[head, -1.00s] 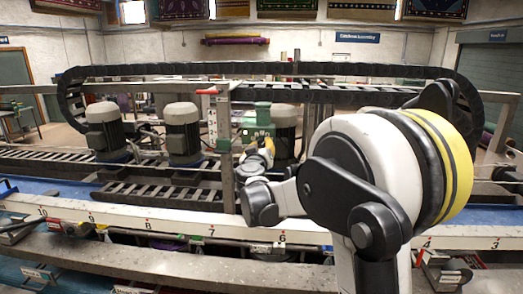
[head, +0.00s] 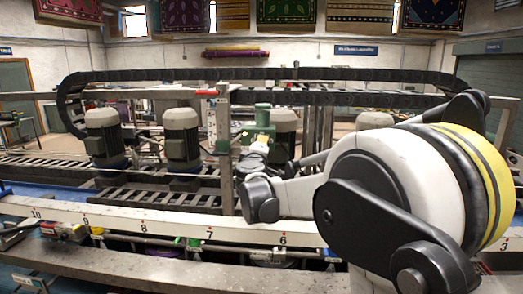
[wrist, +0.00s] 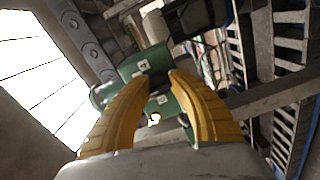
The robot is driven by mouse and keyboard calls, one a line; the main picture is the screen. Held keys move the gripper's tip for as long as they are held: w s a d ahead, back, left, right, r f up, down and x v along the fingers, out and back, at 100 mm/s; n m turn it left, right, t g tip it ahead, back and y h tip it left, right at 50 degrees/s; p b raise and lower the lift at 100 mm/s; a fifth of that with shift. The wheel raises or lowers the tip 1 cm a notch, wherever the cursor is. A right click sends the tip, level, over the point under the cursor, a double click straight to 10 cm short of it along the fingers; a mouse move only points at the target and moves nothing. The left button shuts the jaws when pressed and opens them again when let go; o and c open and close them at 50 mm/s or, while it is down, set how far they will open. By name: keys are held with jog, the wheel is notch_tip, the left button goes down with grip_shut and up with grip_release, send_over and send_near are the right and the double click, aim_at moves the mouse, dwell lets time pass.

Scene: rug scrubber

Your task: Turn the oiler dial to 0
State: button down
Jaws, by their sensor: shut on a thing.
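The green oiler (head: 263,118) stands behind the metal post near the middle of the head view. In the wrist view its green body (wrist: 150,62) carries small white number labels; one looks like a 4, and another is too small to read surely. My gripper (wrist: 159,78) has its two yellow fingers closed against the green dial (wrist: 162,103), one on each side. The contact is partly hidden by the fingers.
Grey-topped motors (head: 181,130) stand left of the oiler. A metal post (head: 223,135) with a red top rises close to its left. A white numbered rail (head: 150,226) crosses in front, and a black cable chain (head: 300,73) runs above and behind.

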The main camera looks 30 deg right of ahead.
jog(key=n+b, duration=0.1)
jog(key=n, duration=0.5)
jog(key=n+b, duration=0.1)
jog(key=n, duration=0.5)
jog(key=shift+n, duration=0.3)
dwell(0.4)
jog(key=c, duration=1.1)
grip_release()
jog(key=shift+c, duration=0.2)
jog(key=v, duration=1.2)
